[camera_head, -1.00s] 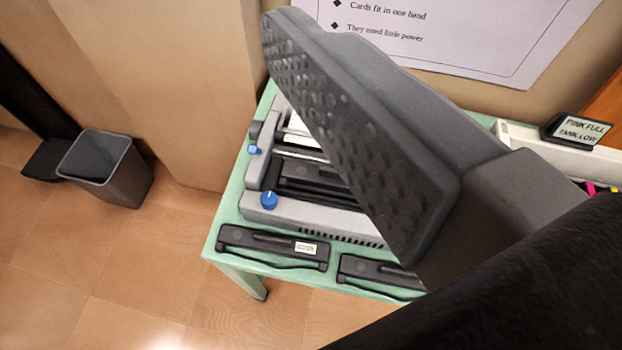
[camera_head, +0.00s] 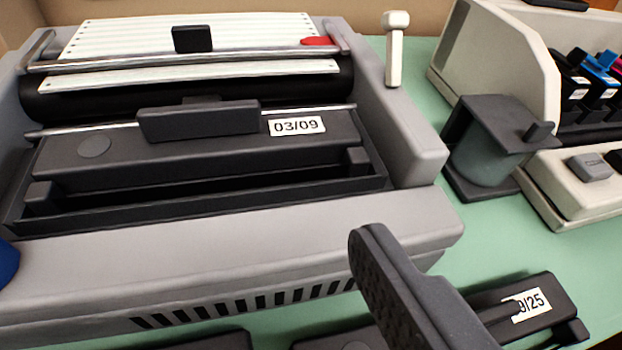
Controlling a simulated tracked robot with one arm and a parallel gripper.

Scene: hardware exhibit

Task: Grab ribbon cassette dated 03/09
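The ribbon cassette (camera_head: 200,160) labelled 03/09 is a long dark grey block with a raised tab on top. It sits in the open bay of the grey printer (camera_head: 250,250), in front of the roller and the paper. My gripper (camera_head: 400,285) shows as one dark, textured finger at lower middle, in front of and to the right of the printer. It appears clear of the 03/09 cassette. The other finger is not visible, so its opening cannot be told.
Another cassette (camera_head: 540,293), its label ending in 9/25, lies on the green table (camera_head: 410,105), partly behind my finger. Part of a dark object (camera_head: 215,342) shows at the bottom edge. A cream machine (camera_head: 490,50) with ink cartridges and a dark holder (camera_head: 490,150) stand at right.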

